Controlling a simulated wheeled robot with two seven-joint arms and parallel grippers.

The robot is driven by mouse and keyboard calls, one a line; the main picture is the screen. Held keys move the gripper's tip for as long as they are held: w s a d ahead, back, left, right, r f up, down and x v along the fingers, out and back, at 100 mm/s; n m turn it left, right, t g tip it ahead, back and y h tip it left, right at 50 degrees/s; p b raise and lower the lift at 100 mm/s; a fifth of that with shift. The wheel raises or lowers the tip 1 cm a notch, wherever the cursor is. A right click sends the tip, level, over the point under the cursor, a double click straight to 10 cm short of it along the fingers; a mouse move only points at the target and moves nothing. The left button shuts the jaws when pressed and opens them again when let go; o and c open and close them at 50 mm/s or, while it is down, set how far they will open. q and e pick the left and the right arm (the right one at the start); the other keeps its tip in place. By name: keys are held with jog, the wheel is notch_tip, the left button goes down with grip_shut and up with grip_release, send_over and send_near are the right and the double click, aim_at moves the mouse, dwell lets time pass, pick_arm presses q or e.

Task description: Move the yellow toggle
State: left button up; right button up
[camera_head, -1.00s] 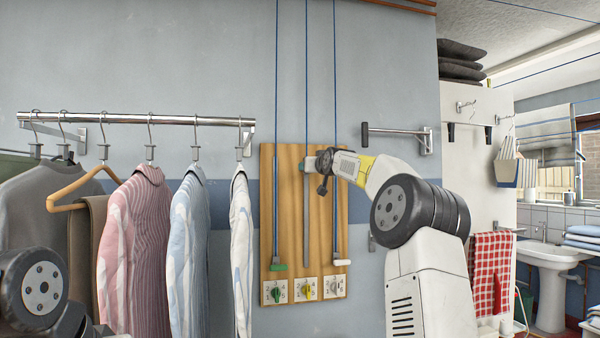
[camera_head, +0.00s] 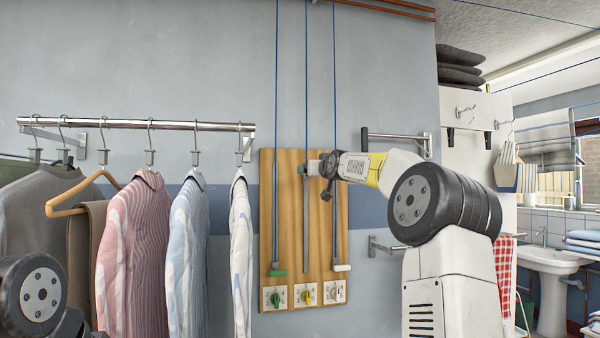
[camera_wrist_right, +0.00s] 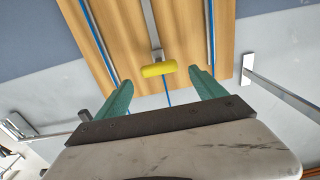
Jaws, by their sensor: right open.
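The yellow toggle (camera_wrist_right: 158,69) is a short yellow crossbar handle on a grey metal bar in front of the wooden board (camera_head: 268,215). In the right wrist view it sits between and a little beyond my right gripper's (camera_wrist_right: 163,92) two green fingers, with clear gaps on both sides. In the head view my right gripper (camera_head: 308,168) is at the top of the middle bar (camera_head: 306,225) and hides the yellow handle. It is open and holds nothing. My left gripper is out of view; only part of my left arm shows at the lower left.
A green handle (camera_head: 278,273) and a white handle (camera_head: 342,267) hang low on the neighbouring bars. Blue cords run up from the board. Labelled dials, including a yellow one (camera_head: 305,294), sit below. A clothes rail (camera_head: 130,121) with garments is left; a wall bracket (camera_head: 398,135) is right.

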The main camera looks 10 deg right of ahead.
jog(key=s, duration=0.4)
jog(key=shift+s, duration=0.1)
dwell(0.4)
jog(key=s+a+f+n+g, duration=0.2)
jog(key=s+a+f+g, duration=0.3)
jog(key=s+a+f, duration=0.75)
jog(key=s+f+g, duration=0.2)
jog(key=s+f, duration=0.5)
jog(key=s, duration=0.4)
jog(key=s+f+m+g+y, duration=0.1)
jog(key=s+f+g, duration=0.1)
jog(key=s+f, duration=0.5)
jog(key=s+d+f+g, duration=0.1)
jog(key=s+f+g, duration=0.1)
jog(key=s+f, duration=0.6)
jog(key=s, duration=0.6)
jog(key=shift+s+m+g+y, duration=0.3)
jog(key=shift+m+g, duration=0.1)
